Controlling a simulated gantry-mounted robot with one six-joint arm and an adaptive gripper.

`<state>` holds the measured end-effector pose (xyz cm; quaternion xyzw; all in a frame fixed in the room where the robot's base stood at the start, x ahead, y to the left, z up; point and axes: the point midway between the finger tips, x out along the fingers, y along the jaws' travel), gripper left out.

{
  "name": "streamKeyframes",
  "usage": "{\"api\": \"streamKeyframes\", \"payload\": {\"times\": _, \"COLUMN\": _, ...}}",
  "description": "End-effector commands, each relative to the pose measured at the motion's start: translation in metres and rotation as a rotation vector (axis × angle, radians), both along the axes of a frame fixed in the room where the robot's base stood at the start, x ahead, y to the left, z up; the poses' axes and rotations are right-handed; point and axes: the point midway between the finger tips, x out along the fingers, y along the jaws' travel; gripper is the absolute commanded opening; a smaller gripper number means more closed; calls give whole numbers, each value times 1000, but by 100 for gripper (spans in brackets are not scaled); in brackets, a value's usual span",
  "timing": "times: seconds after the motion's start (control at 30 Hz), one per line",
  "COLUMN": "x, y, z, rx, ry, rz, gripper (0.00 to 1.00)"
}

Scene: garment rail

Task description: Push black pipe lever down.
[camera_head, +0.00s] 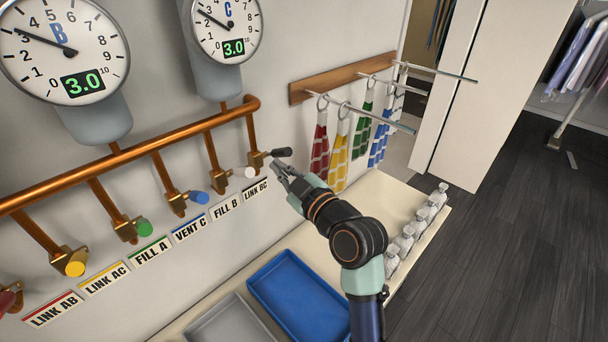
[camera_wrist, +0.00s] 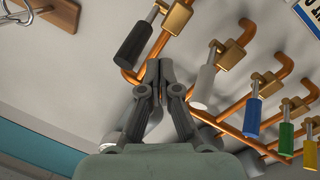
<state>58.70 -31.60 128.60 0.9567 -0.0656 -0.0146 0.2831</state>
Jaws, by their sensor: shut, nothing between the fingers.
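The black lever (camera_head: 281,152) is on the rightmost valve of the copper pipe, above the LINK BC label (camera_head: 255,190). In the head view its handle sticks out to the right. My gripper (camera_head: 278,167) is just below the black handle, with its fingers together and nothing between them. In the wrist view the black lever (camera_wrist: 135,42) is up and left of my fingertips (camera_wrist: 160,68). A small gap shows between them there; contact cannot be told. The white lever (camera_wrist: 203,85) is to the right of the fingertips.
Blue (camera_head: 197,197), green (camera_head: 144,228) and yellow (camera_head: 74,268) levers line the copper pipe (camera_head: 135,151) to the left. Gauges B (camera_head: 64,52) and C (camera_head: 227,27) read 3.0. A wooden rail (camera_head: 342,78) with hanging cloths is at right. A blue tray (camera_head: 300,298) lies below.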

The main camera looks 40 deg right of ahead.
Motion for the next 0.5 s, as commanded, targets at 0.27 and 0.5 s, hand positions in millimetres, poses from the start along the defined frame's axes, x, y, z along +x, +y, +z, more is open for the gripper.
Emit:
{"api": "streamKeyframes", "payload": {"times": 0.27, "x": -67, "y": 8, "z": 1, "rx": -1, "ry": 0, "rz": -2, "gripper": 0}}
{"api": "streamKeyframes", "payload": {"times": 0.5, "x": -96, "y": 12, "z": 2, "rx": 0, "ry": -1, "rz": -1, "gripper": 0}}
